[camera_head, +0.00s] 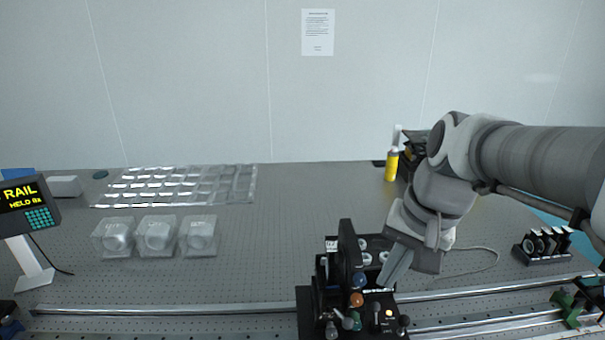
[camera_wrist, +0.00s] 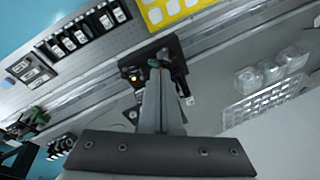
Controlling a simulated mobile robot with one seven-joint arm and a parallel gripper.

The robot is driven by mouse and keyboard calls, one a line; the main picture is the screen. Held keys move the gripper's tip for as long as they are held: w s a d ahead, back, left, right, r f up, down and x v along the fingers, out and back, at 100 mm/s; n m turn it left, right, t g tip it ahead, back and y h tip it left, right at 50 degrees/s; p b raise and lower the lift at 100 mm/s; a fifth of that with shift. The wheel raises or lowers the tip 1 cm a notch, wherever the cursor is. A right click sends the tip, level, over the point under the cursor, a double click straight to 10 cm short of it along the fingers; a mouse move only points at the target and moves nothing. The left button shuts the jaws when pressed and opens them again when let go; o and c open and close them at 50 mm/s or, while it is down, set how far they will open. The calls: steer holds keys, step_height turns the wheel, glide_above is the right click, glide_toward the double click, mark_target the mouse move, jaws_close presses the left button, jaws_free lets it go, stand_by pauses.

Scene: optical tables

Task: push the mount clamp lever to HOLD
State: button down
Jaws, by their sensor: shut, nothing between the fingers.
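The black mount (camera_head: 347,262) stands on the rail at the front centre, with an upright plate, blue and orange knobs and several small levers and posts on its base. It also shows in the wrist view (camera_wrist: 178,52), with a small orange light beside my fingers. I cannot tell which small part is the clamp lever, and no HOLD marking is readable. My gripper (camera_head: 388,282) is shut and empty, pointing down just right of the mount's upright plate. In the wrist view its fingertips (camera_wrist: 160,68) overlap the mount and hide part of it; contact cannot be told.
A display (camera_head: 22,199) reading "RAIL HELD" stands at left. Clear boxes (camera_head: 157,235) and a clear tray (camera_head: 180,184) sit behind. The metal rail (camera_head: 190,309) crosses the front. A yellow bottle (camera_head: 391,165) stands at back; black-held optics (camera_head: 543,245) at right.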

mark_target(352, 320)
steer(key=w+d+f+m+g+y+b, duration=0.1)
steer(key=w+d+f+m+g+y, duration=0.2)
steer(key=w+d+f+m+y, duration=0.2)
steer(key=shift+w+d+f+m+g+b, duration=0.3)
steer(key=shift+w+d+f+m, duration=1.4)
steer(key=shift+w+f+m, duration=1.3)
steer(key=shift+w+f+n, duration=0.3)
steer(key=shift+w+n, duration=0.2)
steer(key=p+x, duration=0.1)
steer(key=x, duration=1.3)
steer(key=shift+a, duration=0.15)
